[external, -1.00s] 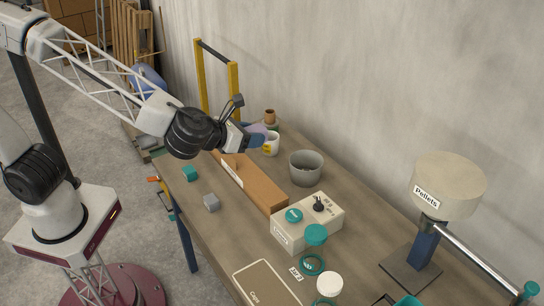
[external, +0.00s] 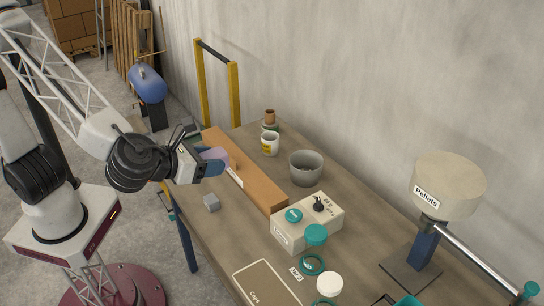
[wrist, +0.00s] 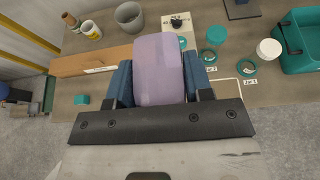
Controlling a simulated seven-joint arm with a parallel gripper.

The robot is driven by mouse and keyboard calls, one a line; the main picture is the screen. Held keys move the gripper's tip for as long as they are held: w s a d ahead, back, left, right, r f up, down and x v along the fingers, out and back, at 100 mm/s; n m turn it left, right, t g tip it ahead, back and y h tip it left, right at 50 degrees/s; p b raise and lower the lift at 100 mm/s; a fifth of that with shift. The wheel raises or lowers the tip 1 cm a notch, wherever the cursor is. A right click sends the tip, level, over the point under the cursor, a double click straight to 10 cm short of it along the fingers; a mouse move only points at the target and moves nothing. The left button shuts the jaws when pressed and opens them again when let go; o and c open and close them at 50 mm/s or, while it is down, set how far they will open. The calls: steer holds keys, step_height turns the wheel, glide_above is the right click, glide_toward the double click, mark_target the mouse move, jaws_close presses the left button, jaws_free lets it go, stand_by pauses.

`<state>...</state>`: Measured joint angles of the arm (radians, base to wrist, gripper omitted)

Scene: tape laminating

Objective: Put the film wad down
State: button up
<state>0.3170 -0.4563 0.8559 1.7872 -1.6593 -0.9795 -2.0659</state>
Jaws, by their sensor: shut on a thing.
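The film wad (wrist: 158,70) is a pale lilac, rounded block. It sits between the blue fingers of my gripper (wrist: 157,82), which is shut on it. In the external view the wad (external: 215,154) shows as a small lilac patch at the fingertips of my gripper (external: 211,162). The gripper is in the air over the table's left part, near the long brown box (external: 262,185). The wad's underside is hidden, and I cannot tell its exact height above the table.
A grey bucket (external: 306,172) and a white cup (external: 270,145) stand behind the brown box. A teal block (wrist: 81,100) shows in the wrist view. A beige box (external: 307,222) and teal lids are farther right.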

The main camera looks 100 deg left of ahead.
steer(key=shift+s+d+r, duration=0.1)
steer(key=shift+s+d, duration=0.1)
steer(key=shift+d, duration=0.25)
steer(key=shift+s+d+r, duration=0.1)
steer(key=shift+s+d, duration=0.1)
steer(key=shift+d, duration=0.2)
steer(key=shift+s+d+f, duration=0.1)
steer(key=shift+d, duration=0.05)
step_height(320, 180, down, 31)
glide_above(273, 283)
steer(key=shift+f, duration=0.8)
steer(key=shift+f, duration=1.75)
